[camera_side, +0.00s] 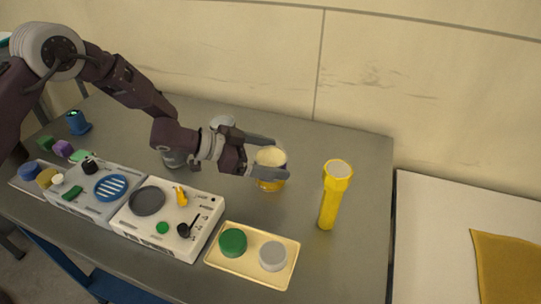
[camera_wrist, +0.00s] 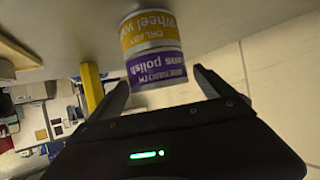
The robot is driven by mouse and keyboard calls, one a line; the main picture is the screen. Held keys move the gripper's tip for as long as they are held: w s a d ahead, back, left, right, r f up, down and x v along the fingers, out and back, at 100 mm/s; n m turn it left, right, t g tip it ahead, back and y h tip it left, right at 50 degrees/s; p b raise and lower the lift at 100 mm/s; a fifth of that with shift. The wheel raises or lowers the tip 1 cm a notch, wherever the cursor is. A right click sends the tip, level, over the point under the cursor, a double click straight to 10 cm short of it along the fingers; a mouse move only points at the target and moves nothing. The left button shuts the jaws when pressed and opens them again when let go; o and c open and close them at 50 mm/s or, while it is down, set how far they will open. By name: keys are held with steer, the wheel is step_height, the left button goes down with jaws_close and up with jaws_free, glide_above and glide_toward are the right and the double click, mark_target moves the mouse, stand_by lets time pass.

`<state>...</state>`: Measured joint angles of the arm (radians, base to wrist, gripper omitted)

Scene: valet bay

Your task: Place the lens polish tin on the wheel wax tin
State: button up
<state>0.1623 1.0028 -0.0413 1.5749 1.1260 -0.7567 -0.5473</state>
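The lens polish tin, with a purple label, sits on the wheel wax tin, with an orange-yellow label. In the wrist view, which is upside down, the lens polish tin (camera_wrist: 157,70) shows below the wheel wax tin (camera_wrist: 148,30); they touch and look roughly aligned. In the side view the pale top of the lens polish tin (camera_side: 270,157) and the yellow of the wheel wax tin (camera_side: 268,186) show beside my gripper (camera_side: 281,158). My gripper is open, its fingers spread on either side of the upper tin, with a visible gap at the right finger in the wrist view.
A yellow flashlight (camera_side: 331,200) stands upright right of the tins. A cream tray (camera_side: 250,270) with a green and a grey round piece lies in front. Panels with knobs (camera_side: 160,222) lie at left. A grey round item (camera_side: 222,122) is behind my gripper.

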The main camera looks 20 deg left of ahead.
steer(key=shift+r, duration=0.15)
steer(key=v, duration=1.2)
steer(key=s+a+r+n+t+y, duration=0.1)
steer(key=a+r+n+t+y, duration=0.15)
steer(key=a+r+y, duration=0.35)
steer(key=s+a+r+n+t+y, duration=0.1)
steer(key=s+a+r+n+y, duration=0.15)
steer(key=a+r, duration=0.5)
steer(key=s+a+r+n+g+y, duration=0.1)
steer(key=s+a+r+n+y, duration=0.1)
steer(key=s, duration=0.5)
steer(key=s+a+r+n+g+y, duration=0.1)
steer(key=s+a+n+y, duration=0.1)
steer(key=s, duration=0.4)
steer(key=s+d+f+n+g+h, duration=0.1)
steer(key=s, duration=0.6)
steer(key=s+d+f+n+g+h, duration=0.1)
steer(key=s+d+g, duration=0.1)
steer(key=s, duration=0.6)
steer(key=shift+d+f, duration=0.25)
steer(key=shift+d, duration=0.1)
